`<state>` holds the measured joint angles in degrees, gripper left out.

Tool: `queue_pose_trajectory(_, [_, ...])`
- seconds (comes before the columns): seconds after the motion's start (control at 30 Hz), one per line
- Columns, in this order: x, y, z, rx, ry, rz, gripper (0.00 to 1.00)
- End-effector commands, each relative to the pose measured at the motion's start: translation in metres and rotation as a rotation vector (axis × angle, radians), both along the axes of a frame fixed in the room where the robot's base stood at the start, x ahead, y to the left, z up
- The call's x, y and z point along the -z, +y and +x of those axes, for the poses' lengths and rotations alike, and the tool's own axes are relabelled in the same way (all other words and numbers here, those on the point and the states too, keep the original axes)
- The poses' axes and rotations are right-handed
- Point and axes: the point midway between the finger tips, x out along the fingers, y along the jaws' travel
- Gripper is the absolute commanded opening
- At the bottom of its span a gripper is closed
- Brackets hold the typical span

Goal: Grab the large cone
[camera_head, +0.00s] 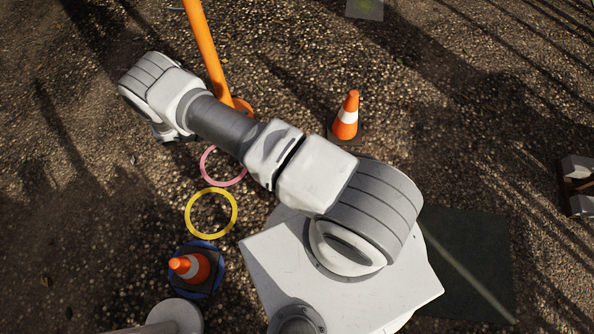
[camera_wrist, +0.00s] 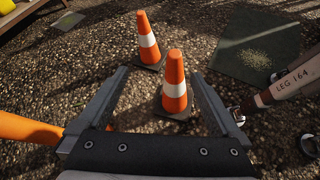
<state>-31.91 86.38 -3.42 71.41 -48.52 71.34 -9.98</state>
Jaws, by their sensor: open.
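In the wrist view, an orange cone (camera_wrist: 175,66) with a white band stands upright between the spread fingers of my open gripper (camera_wrist: 160,72). Ground shows on both sides of it, and no finger visibly touches it. A second upright orange-and-white cone (camera_wrist: 148,41) stands behind it, slightly left. The head view shows a cone (camera_head: 348,103) on a dark base right of my arm and another cone (camera_head: 196,267) at lower left. My gripper is mostly hidden there behind my arm. I cannot tell for certain which cone is the large one.
An orange pole (camera_head: 204,45) stands near my arm; it crosses the wrist view's left edge (camera_wrist: 28,130). A pink ring (camera_head: 238,181), a yellow ring (camera_head: 188,223) and a blue ring (camera_head: 207,292) lie on gravel. A dark mat (camera_head: 465,250) lies at right.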

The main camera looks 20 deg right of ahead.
Motion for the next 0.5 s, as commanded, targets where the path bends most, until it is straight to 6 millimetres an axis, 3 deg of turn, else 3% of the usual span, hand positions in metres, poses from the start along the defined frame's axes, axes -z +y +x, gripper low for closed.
queue_pose_trajectory(0.03, [0.035, -0.003, -0.01, -0.037, 0.029, -0.034, 1.0])
queue_pose_trajectory(0.2, [0.109, -0.013, -0.036, -0.154, 0.101, -0.132, 1.0])
queue_pose_trajectory(0.33, [0.147, -0.022, -0.052, -0.222, 0.139, -0.187, 1.0])
queue_pose_trajectory(0.5, [0.171, -0.029, -0.064, -0.267, 0.164, -0.223, 1.0])
